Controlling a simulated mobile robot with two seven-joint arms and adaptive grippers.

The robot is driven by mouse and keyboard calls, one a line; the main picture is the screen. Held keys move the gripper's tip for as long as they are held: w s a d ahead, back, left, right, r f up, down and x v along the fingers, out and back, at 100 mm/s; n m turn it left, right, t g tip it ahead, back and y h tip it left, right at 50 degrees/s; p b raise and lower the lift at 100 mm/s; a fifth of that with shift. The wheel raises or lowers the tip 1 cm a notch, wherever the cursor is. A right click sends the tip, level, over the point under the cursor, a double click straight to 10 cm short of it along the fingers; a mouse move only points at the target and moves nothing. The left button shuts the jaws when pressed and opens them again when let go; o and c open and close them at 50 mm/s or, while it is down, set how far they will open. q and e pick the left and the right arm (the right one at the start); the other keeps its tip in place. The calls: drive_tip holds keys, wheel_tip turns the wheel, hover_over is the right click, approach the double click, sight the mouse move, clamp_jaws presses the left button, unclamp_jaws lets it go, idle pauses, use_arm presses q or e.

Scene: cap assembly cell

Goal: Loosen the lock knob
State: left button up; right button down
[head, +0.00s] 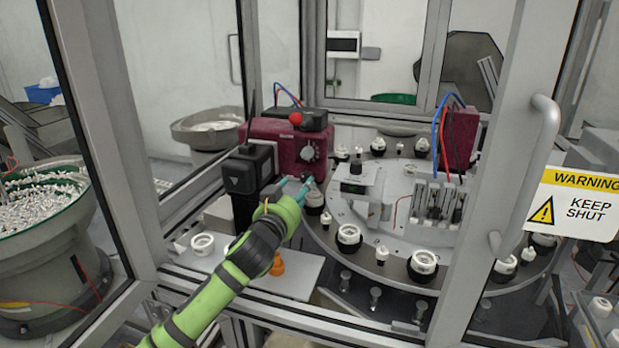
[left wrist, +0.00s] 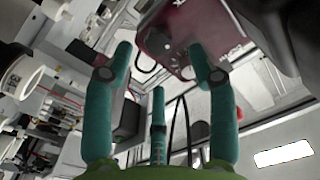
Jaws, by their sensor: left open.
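A maroon unit (head: 284,138) stands at the back left of the round table, with a pale round knob (head: 308,153) on its front face. This looks like the lock knob, but I cannot be sure. My left gripper (head: 304,185) has teal fingers and is just below and in front of that face. In the left wrist view the fingers of the left gripper (left wrist: 160,56) are spread with nothing between them. The maroon unit (left wrist: 180,25) shows beyond their tips, apart from them as far as I can tell. My right gripper is not in view.
The round table (head: 325,238) carries several white-and-black cap parts. A black block (head: 248,172) stands left of the maroon unit. An orange knob (head: 278,266) is beside my left arm. The open door frame with a warning sign (head: 573,205) stands at right.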

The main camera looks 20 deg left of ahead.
sight(305, 181)
use_arm(q)
drive_tip(key=w+p, duration=0.1)
drive_tip(key=w, duration=0.3)
drive_tip(key=shift+w+d+f+p, duration=0.1)
drive_tip(key=shift+w+d+p, duration=0.05)
drive_tip(key=shift+w+p, duration=0.2)
drive_tip(key=shift+w, duration=0.45)
drive_tip(key=c, duration=1.2)
